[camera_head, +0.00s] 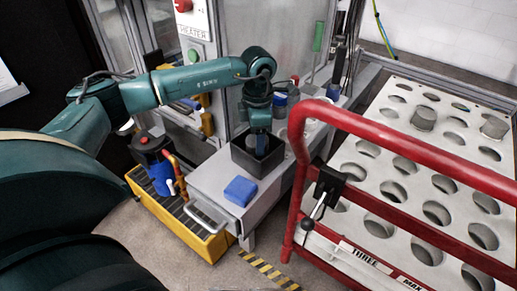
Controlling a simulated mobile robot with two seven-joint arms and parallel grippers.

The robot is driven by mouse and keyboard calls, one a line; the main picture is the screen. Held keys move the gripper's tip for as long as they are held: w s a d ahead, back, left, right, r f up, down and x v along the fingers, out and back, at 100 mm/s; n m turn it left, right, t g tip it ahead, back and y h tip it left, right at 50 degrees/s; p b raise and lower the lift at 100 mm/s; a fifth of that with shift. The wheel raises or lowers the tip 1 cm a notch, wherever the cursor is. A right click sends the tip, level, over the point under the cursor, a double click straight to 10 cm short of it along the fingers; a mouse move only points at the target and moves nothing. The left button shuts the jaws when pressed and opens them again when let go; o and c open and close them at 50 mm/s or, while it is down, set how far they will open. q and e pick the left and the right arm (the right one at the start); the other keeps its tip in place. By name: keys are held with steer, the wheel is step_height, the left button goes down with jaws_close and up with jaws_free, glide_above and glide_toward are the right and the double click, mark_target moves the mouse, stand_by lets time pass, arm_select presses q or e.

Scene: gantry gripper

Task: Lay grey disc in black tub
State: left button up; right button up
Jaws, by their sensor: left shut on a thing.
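The black tub (243,160) stands on the grey bench, open side up. My left gripper (258,146) points down into the tub's opening, its arm reaching in from the left. It is shut on the grey disc (251,142), which shows only as a small grey patch at the fingertips, inside the tub's rim. The tub's walls and the gripper hide most of the disc, and I cannot tell whether it touches the tub's floor. My right gripper is not in view.
A blue block (240,191) lies on the bench in front of the tub. Several jars stand behind the tub. A red rail (400,139) and a white rack with round holes (385,165) are to the right. A yellow tray (190,232) with a blue container is at left.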

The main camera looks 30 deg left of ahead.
arm_select(q)
steer(key=shift+f+b, duration=0.3)
steer(key=shift+f, duration=1.7)
steer(key=shift+f, duration=0.15)
steer(key=o, duration=0.6)
steer(key=shift+o, duration=0.2)
steer(key=shift+w+r, duration=0.1)
steer(key=shift+r, duration=0.4)
step_height(320, 180, up, 11)
steer(key=shift+f+p, duration=0.2)
steer(key=shift+p, duration=0.85)
steer(key=shift+r, duration=0.4)
